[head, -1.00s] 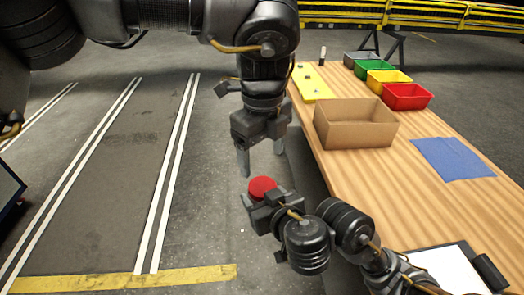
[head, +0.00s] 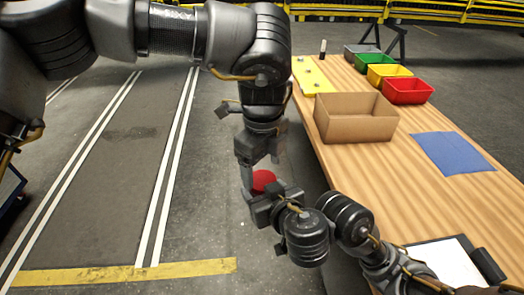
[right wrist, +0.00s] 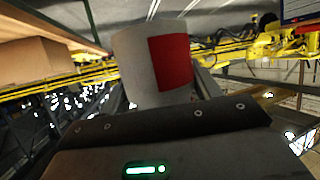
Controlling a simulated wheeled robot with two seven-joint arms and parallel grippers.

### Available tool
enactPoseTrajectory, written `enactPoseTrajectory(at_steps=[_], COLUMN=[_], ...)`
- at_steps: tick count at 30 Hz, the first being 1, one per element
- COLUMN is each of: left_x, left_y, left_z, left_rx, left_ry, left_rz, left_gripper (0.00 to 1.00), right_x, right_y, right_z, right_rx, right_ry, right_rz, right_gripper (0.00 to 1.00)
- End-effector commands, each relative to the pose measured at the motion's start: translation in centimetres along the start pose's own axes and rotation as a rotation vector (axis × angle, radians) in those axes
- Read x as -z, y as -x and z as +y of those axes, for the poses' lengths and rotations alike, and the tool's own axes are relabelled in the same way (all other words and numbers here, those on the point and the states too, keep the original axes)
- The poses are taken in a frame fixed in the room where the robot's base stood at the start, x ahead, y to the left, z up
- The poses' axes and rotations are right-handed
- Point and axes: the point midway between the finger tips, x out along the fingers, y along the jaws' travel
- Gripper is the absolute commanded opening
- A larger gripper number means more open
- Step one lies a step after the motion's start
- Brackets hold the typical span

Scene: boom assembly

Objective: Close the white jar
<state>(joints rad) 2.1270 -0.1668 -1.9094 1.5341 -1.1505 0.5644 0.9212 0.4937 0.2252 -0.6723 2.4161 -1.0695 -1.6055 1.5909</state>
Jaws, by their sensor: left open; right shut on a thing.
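The white jar (right wrist: 145,65) with a red label stands out in the right wrist view, between the fingers of my right gripper (right wrist: 162,92). In the head view, my right gripper (head: 264,198) is shut on it beside the table. One finger is beside the lid's left edge; contact is unclear.
The wooden table (head: 365,180) lies to the right, with a cardboard box (head: 355,125), a blue cloth (head: 450,152), several coloured bins (head: 408,97), a yellow plate (head: 313,78) and a clipboard (head: 445,262). Open floor lies to the left.

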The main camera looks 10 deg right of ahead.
Motion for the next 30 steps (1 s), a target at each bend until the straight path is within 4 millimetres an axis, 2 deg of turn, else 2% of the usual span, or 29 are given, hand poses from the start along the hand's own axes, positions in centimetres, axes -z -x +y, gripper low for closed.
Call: enactPoseTrajectory(at_steps=[6,17,20,28,30], left_x=[0.0,0.0,0.0,0.0,0.0], left_y=[-2.1,-2.5,-2.5,-2.5,-2.5], left_z=[0.0,0.0,0.0,0.0,0.0], left_rx=[0.000,0.000,0.001,0.001,0.001], left_ry=[-0.001,-0.001,-0.001,-0.001,-0.004], left_rz=[0.000,0.000,0.000,0.000,0.000], left_gripper=[0.76,0.76,0.65,0.30,0.30], right_x=[0.0,0.0,0.0,0.0,0.0], right_y=[0.0,0.0,0.0,0.0,0.0], right_z=[0.0,0.0,0.0,0.0,0.0], right_rx=[0.000,0.000,0.000,0.000,0.000], right_ry=[0.000,0.000,0.000,0.000,0.000], right_rz=[0.000,0.000,0.000,0.000,0.000], right_gripper=[0.00,0.00,0.00,0.00,0.00])
